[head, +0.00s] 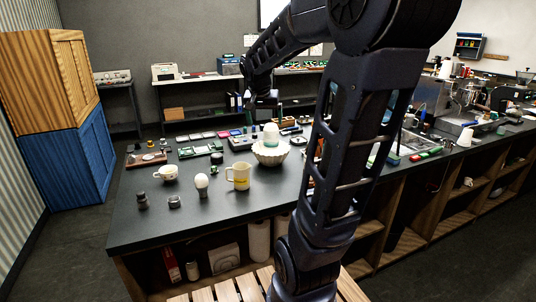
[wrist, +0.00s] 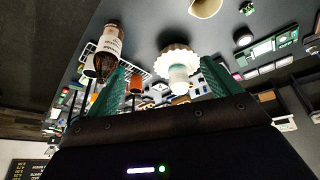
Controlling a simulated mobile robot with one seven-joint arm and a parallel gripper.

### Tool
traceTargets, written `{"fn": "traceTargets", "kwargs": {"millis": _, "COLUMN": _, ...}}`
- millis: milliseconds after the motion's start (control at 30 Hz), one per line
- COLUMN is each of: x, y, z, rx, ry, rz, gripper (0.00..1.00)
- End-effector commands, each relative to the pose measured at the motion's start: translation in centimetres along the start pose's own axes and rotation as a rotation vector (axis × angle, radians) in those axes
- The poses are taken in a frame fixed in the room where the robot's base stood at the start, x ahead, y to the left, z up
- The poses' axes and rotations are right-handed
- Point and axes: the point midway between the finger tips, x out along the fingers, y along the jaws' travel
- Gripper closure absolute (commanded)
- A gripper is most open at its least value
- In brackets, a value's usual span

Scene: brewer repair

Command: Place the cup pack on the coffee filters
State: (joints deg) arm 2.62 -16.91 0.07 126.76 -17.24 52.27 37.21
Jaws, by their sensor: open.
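The coffee filters (head: 271,155) are a pale, fluted, bowl-shaped stack on the dark counter in the head view. The cup pack (head: 270,138), white with a pale green band, stands upright on them, within their rim. In the wrist view, the cup pack (wrist: 180,80) shows against the scalloped filters (wrist: 176,55), between my fingers. My gripper (head: 262,101) is in the air above and behind the pack in the head view. In the wrist view, my gripper's (wrist: 164,66) two green fingers are wide apart, with nothing visibly held.
A brown bottle (wrist: 110,48) shows near the left finger.

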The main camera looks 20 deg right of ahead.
Motion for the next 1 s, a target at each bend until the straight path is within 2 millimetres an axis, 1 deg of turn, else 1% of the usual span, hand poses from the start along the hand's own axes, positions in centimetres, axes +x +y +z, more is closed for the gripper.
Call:
{"fn": "traceTargets", "kwargs": {"millis": 33, "x": -0.8, "y": 0.5, "z": 1.6, "rx": -0.031, "ry": -0.001, "rz": -0.018, "gripper": 0.11}}
{"fn": "traceTargets", "kwargs": {"millis": 100, "x": -1.6, "y": 1.0, "z": 3.7, "rx": -0.082, "ry": -0.005, "rz": -0.044, "gripper": 0.11}}
{"fn": "traceTargets", "kwargs": {"millis": 300, "x": -3.2, "y": 2.3, "z": 9.8, "rx": -0.228, "ry": -0.01, "rz": -0.122, "gripper": 0.11}}
{"fn": "traceTargets", "kwargs": {"millis": 500, "x": -4.0, "y": 3.5, "z": 15.6, "rx": -0.372, "ry": -0.002, "rz": -0.2, "gripper": 0.11}}
{"fn": "traceTargets", "kwargs": {"millis": 600, "x": -4.0, "y": 3.9, "z": 17.7, "rx": -0.428, "ry": 0.003, "rz": -0.23, "gripper": 0.11}}
{"fn": "traceTargets", "kwargs": {"millis": 700, "x": -4.0, "y": 4.1, "z": 19.2, "rx": -0.466, "ry": 0.008, "rz": -0.251, "gripper": 0.11}}
{"fn": "traceTargets", "kwargs": {"millis": 800, "x": -4.0, "y": 4.2, "z": 19.9, "rx": -0.488, "ry": 0.011, "rz": -0.261, "gripper": 0.11}}
{"fn": "traceTargets", "kwargs": {"millis": 1000, "x": -4.0, "y": 4.3, "z": 20.1, "rx": -0.496, "ry": 0.011, "rz": -0.265, "gripper": 0.11}}
